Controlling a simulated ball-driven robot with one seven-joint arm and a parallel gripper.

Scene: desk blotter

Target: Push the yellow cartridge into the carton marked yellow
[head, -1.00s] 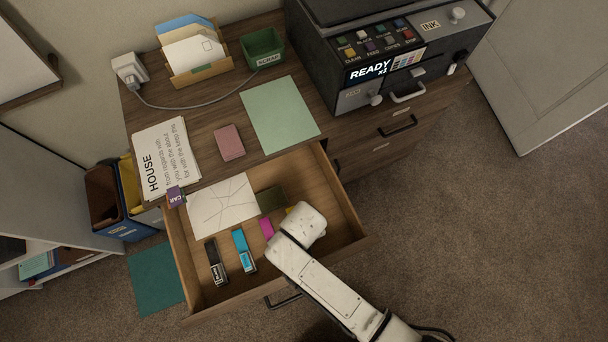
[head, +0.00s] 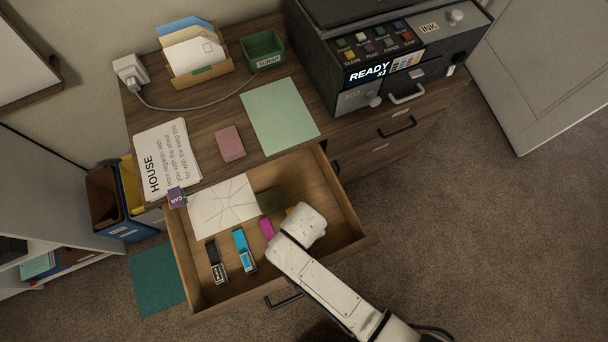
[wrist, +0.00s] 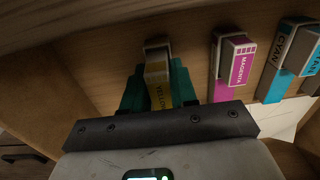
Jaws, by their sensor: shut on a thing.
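The yellow cartridge (wrist: 157,92), a narrow yellow piece with dark lettering, lies in the open drawer (head: 345,195). In the wrist view it sits between the two teal fingers of my gripper (wrist: 158,88), which is shut on it. A grey-brown end (wrist: 157,47) shows just beyond the fingers, in line with the cartridge; it may be the yellow carton, but its marking is not readable. How far the cartridge sits in it I cannot tell. In the head view my white arm hides the fingers and nearly all of the yellow.
The magenta piece (wrist: 238,62) lies beside my gripper, with the cyan piece (head: 243,248) and the black piece (head: 215,260) farther left. A white lined sheet (head: 222,205) and a dark olive block (head: 271,200) are also in the drawer. The drawer walls are close by.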

